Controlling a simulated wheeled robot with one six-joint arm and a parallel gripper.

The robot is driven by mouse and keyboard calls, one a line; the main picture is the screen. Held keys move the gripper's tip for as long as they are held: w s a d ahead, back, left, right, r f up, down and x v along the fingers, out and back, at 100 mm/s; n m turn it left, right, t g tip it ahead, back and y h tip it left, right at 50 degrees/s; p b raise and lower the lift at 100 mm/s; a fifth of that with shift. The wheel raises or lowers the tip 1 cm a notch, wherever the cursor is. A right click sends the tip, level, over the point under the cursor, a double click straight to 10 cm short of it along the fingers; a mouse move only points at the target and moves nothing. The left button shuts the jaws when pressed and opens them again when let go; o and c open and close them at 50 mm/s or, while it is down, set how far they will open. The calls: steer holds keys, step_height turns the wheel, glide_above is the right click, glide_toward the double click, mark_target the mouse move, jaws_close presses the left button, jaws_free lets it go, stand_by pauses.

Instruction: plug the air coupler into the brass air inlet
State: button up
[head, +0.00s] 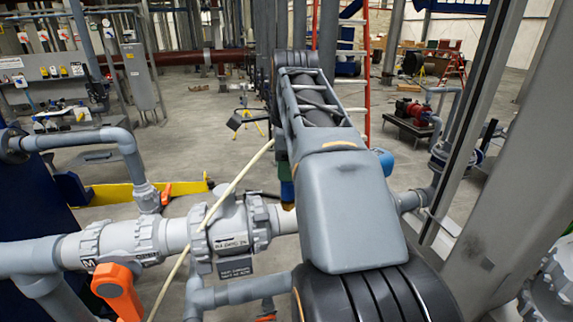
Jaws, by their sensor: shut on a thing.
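My own grey arm fills the centre of the head view and hides my gripper, so I cannot see its fingers or what they hold. A thin cream hose (226,193) runs from behind the left side of my arm down to the lower left, across the front of the white pipework. A small blue-green part (287,191) with a brass-coloured bit under it shows at the left edge of my arm; I cannot tell what it is. The air coupler and the brass air inlet cannot be made out for certain.
White valve pipework (232,232) with an orange handle (118,288) crosses the lower left. A grey steel column (500,180) stands close on the right. A red ladder (360,60) and a red pump (412,112) stand farther back. Open concrete floor lies beyond the pipes.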

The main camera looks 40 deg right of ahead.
steer(key=shift+f, duration=0.35)
steer(key=o, duration=1.1)
steer(key=shift+c, duration=0.2)
steer(key=shift+s+r, duration=0.15)
steer(key=shift+r, duration=1.75)
steer(key=shift+s+r, duration=0.15)
steer(key=shift+r, duration=1.7)
